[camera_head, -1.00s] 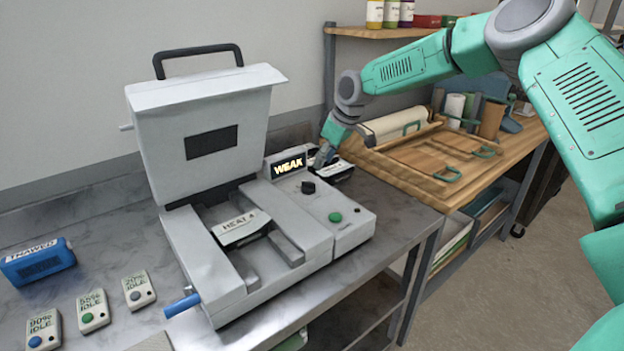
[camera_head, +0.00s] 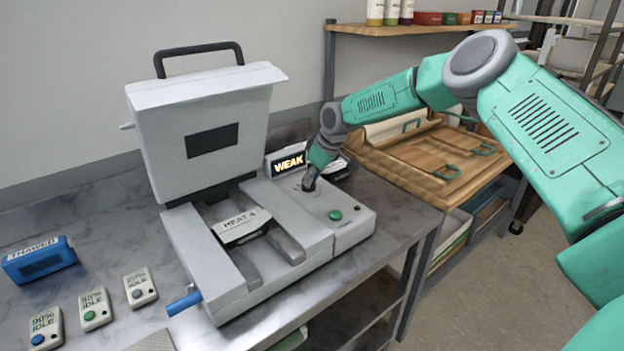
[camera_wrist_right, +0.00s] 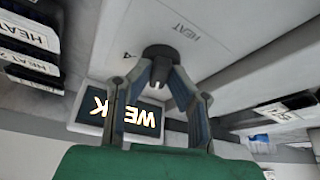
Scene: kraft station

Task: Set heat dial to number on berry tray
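A grey press with a raised lid (camera_head: 205,100) stands on the metal bench. The display (camera_head: 288,164) reads "WEAK". My right gripper (camera_head: 309,184) is down at the heat dial on the control panel and hides it in the head view. In the right wrist view the black dial (camera_wrist_right: 160,55) lies between the two spaced fingertips; whether they press on it I cannot tell. My left gripper is not in view.
A green button (camera_head: 335,215) is on the panel near the gripper. A blue handle (camera_head: 183,304) sticks out at the press's front. A blue "THAWED" box (camera_head: 38,262) and small tags stand at left. Dark labelled trays (camera_wrist_right: 28,55) are close behind the panel.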

